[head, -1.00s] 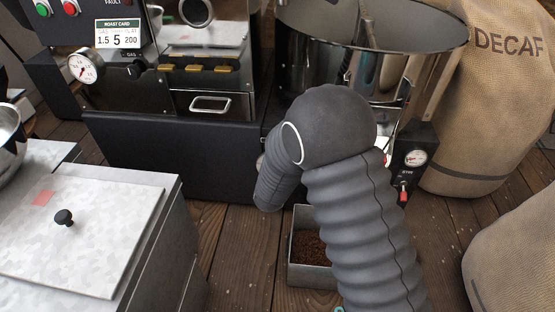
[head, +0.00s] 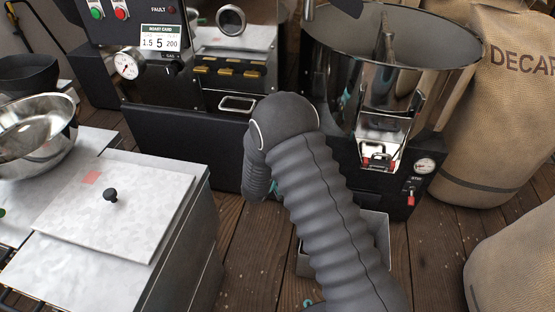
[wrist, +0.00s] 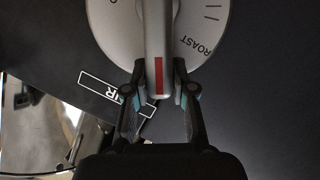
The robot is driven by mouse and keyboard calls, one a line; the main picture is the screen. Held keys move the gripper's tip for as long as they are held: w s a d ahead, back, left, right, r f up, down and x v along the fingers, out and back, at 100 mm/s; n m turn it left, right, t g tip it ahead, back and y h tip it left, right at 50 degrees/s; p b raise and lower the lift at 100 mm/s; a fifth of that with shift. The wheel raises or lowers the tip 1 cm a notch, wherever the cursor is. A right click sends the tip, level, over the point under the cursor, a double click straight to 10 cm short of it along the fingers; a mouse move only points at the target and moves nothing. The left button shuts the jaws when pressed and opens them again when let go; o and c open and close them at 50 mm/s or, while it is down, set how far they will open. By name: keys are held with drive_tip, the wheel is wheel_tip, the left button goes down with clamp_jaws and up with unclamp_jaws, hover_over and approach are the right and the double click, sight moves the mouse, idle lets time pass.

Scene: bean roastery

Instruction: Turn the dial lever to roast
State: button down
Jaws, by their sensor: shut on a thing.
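The dial (wrist: 195,28) is a pale grey disc, cut off by the top of the wrist view. Its lever (wrist: 157,30) is a grey bar with a red stripe near its end, pointing straight down in that view. The word ROAST is printed on the dial to the right of the lever, and the red stripe is not at that word. My gripper (wrist: 160,84) is shut on the lever's end, one finger on each side. In the head view, my own arm hides the gripper, the dial and the lever.
A dark panel with an AIR label (wrist: 112,92) surrounds the dial. In the head view, a roaster drawer (head: 237,104), a steel cooling bin (head: 370,65) and a white-lidded cabinet (head: 140,215) stand around my arm. A grey box (head: 376,228) sits on the floor behind it.

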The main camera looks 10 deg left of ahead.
drive_tip(key=shift+s+f, duration=0.1)
idle(0.3)
drive_tip(key=c, duration=1)
unclamp_jaws()
drive_tip(key=shift+o, duration=0.2)
drive_tip(key=shift+s+a, duration=0.1)
drive_tip(key=v, duration=1.2)
